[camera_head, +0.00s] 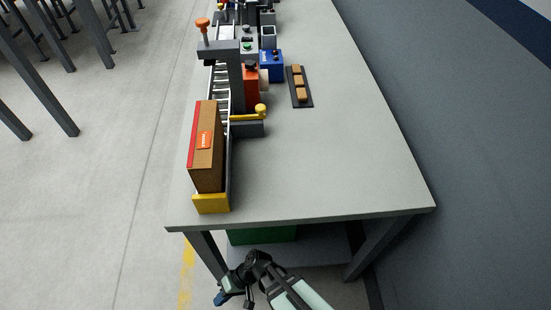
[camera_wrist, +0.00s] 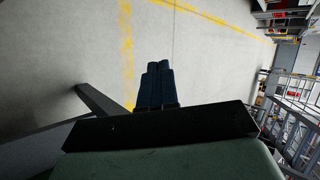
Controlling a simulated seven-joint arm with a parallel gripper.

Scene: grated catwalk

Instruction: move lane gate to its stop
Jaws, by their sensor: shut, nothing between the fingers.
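What looks like the lane gate (camera_head: 246,118) is a yellow bar with a round yellow knob, on a dark grey block beside the roller lane (camera_head: 221,88). It lies across the right side of the lane, behind the tall brown box. Which part is its stop I cannot tell. My gripper (camera_head: 219,298) is low in front of the bench's near edge, well apart from the gate. In the wrist view its dark blue fingers (camera_wrist: 157,82) are together and empty, over the floor. The gate is not in the wrist view.
A tall brown box (camera_head: 208,150) stands in the lane against a yellow end piece (camera_head: 211,203). A grey post with an orange knob (camera_head: 203,23), a blue box (camera_head: 271,66) and a dark tray (camera_head: 308,100) with brown blocks are farther back. The right bench top (camera_head: 340,160) is clear.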

